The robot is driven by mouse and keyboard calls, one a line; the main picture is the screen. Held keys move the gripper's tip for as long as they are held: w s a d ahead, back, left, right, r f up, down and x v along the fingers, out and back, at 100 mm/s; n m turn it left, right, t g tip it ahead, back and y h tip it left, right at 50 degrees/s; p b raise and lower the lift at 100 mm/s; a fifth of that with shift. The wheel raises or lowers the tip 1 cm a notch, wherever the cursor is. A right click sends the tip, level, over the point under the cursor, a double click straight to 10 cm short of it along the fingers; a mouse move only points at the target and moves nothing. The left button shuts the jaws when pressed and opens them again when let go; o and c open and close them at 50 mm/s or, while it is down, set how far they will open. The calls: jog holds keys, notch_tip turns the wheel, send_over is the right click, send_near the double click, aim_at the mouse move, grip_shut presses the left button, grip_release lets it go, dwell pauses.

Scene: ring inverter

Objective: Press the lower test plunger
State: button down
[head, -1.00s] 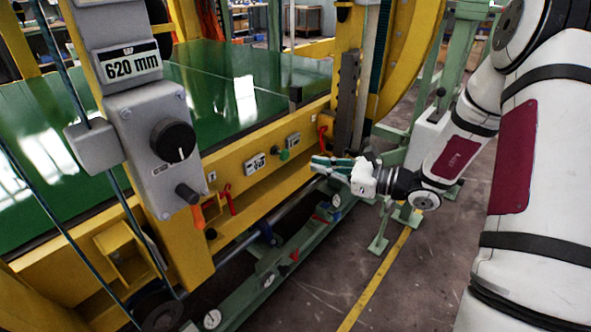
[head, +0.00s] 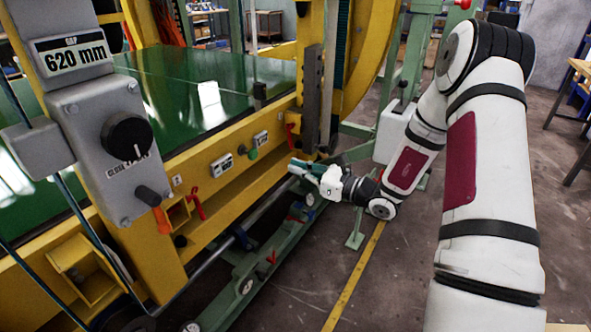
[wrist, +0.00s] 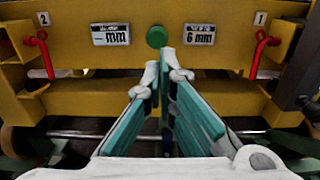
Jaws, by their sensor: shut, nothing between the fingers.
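A round green plunger head (head: 250,154) sits on the yellow lower beam between two small displays. It also shows at the top middle of the wrist view (wrist: 157,37). No label on it is readable. My gripper (head: 293,168) is to the right of the plunger in the head view, with its teal fingers pointing toward the beam. In the wrist view the fingers (wrist: 161,72) converge just below the plunger head. They are shut and empty. The tips look apart from the plunger, though the exact gap cannot be told.
The left display (wrist: 111,34) reads dashes and mm; the right display (wrist: 200,34) reads 6 mm. Red handles marked 2 (wrist: 38,56) and 1 (wrist: 261,54) stick out on either side. A grey control box (head: 118,150) and green rail (head: 262,262) are nearby.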

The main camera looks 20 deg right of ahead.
aim_at(256, 154)
jog(key=b+x, duration=0.2)
jog(key=x, duration=0.8)
jog(key=shift+w+a+b, duration=0.1)
jog(key=shift+w+b, duration=0.05)
jog(key=shift+b, duration=0.2)
jog(key=shift+w+a, duration=0.25)
jog(key=shift+w, duration=0.1)
